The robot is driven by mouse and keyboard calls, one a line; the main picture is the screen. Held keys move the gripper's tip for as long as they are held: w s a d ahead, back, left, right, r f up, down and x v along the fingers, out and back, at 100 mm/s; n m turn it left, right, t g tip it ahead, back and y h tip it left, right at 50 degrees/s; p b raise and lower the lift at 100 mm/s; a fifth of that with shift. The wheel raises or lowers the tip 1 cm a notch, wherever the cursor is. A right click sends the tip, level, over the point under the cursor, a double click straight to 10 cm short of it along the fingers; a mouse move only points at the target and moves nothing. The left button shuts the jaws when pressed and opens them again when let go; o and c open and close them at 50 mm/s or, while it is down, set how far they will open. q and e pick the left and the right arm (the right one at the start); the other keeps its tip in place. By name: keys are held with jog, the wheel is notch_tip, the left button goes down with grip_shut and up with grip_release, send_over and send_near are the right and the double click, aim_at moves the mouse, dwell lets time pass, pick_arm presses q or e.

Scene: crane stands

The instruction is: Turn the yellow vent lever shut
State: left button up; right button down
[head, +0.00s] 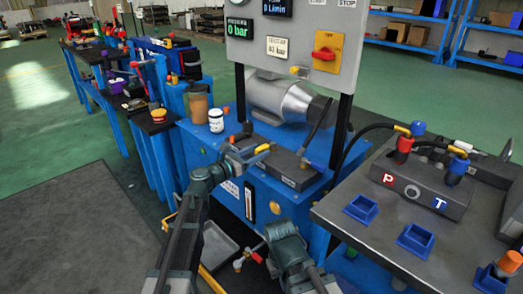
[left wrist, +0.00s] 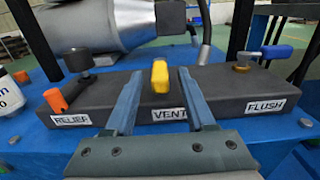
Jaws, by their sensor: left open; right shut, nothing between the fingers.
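The yellow vent lever (left wrist: 160,76) stands on a dark valve block (left wrist: 220,83) behind its VENT label (left wrist: 170,114). It also shows in the head view (head: 263,148), just right of my left gripper (head: 251,157). In the left wrist view my left gripper (left wrist: 160,84) is open, with one finger on each side of the lever and a gap to both. The lever appears nearly end-on there, so its exact angle is hard to tell. My right gripper (head: 277,232) is low in front of the blue bench, shut and empty; its fingertips are mostly hidden.
On the same block are an orange RELIEF knob (left wrist: 55,101) at left and a blue FLUSH lever (left wrist: 273,51) at right. A silver motor (head: 285,100) lies behind. A white jar (head: 216,120) stands left. A grey table (head: 345,235) with hoses is right.

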pick_arm(q)
jog(key=shift+x, duration=1.1)
jog(key=shift+c, duration=0.3)
grip_shut()
dwell(0.4)
